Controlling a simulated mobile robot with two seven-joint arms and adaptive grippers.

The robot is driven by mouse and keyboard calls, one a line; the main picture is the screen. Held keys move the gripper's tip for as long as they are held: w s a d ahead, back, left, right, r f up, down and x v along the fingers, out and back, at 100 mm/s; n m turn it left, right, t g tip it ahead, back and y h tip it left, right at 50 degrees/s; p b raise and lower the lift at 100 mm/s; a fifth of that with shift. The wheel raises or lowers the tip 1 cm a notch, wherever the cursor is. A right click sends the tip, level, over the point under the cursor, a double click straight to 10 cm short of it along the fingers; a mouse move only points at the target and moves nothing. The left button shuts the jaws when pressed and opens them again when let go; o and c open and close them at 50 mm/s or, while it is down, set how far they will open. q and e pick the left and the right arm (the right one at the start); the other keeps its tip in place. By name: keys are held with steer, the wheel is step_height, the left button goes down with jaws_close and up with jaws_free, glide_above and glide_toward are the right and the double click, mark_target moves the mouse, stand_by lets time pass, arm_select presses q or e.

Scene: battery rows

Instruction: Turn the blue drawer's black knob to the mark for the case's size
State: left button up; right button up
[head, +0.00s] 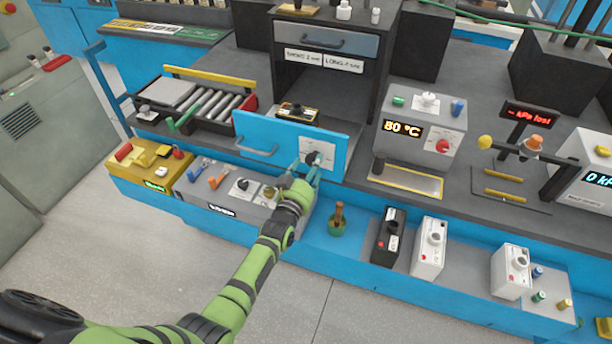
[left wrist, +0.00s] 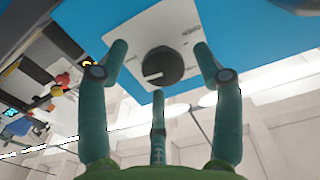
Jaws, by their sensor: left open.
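The blue drawer (head: 262,140) stands pulled out below the dark cabinet; a black and yellow object (head: 297,112) shows in it. I cannot tell whether that is the case. The drawer's black knob (left wrist: 163,67) sits on a white plate (left wrist: 136,35) on the drawer front. A white pointer line on the knob points to the lower left in the left wrist view. Small lettering on the plate is too small to read. My left gripper (head: 304,172) is open, its fingers spread around the knob with visible gaps on both sides. My right gripper is not in view.
Shelf labels (head: 324,59) about short and long hang above the drawer. A roller conveyor (head: 205,103) stands to the left and an 80 °C box (head: 420,130) to the right.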

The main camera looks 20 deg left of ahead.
arm_select(q)
steer(key=s, duration=1.2)
steer(key=shift+a, duration=0.2)
steer(key=shift+w+f, duration=0.1)
